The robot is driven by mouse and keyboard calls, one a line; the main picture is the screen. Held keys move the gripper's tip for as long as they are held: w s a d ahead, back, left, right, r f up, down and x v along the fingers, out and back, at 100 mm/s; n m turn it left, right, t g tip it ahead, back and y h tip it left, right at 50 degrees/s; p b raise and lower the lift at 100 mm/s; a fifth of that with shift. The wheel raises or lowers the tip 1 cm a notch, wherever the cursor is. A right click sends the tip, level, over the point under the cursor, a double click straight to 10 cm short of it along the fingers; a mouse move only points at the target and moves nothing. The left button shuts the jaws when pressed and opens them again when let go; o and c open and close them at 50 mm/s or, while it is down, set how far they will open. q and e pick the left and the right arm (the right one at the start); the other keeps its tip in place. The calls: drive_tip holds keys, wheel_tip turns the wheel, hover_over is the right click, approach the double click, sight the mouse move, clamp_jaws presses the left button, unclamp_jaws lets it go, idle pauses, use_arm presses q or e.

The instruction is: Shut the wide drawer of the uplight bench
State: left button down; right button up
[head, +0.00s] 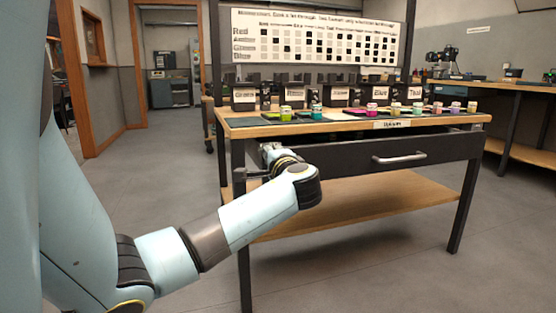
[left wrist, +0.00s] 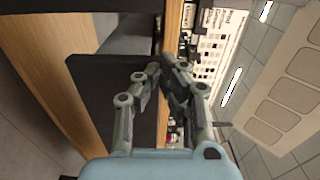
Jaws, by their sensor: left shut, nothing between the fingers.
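The uplight bench (head: 352,125) has a wooden top and dark frame. Its wide dark drawer (head: 435,150) has a silver bar handle (head: 399,159) and stands out a little from under the top, with a dark gap above its front. My left gripper (head: 271,152) is at the drawer's left end, left of the handle and not on it. In the left wrist view my left gripper (left wrist: 166,76) is shut and empty, in front of the dark drawer panel (left wrist: 98,80). I cannot tell whether it touches the panel. My right gripper is not in view.
Several small coloured jars (head: 372,108) and labelled dark bins (head: 340,95) stand on the bench top. A wooden lower shelf (head: 350,205) lies under the drawer. Another bench (head: 520,86) stands at the right. The grey floor in front is clear.

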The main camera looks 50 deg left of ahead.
use_arm(q)
approach(259, 145)
drive_tip(key=a, duration=0.1)
drive_tip(key=a+r, duration=0.1)
drive_tip(key=a, duration=0.1)
drive_tip(key=w+a, duration=0.1)
drive_tip(key=a, duration=0.1)
drive_tip(key=shift+a+r+b, duration=0.1)
drive_tip(key=shift+r+b, duration=0.15)
drive_tip(key=shift+b, duration=0.15)
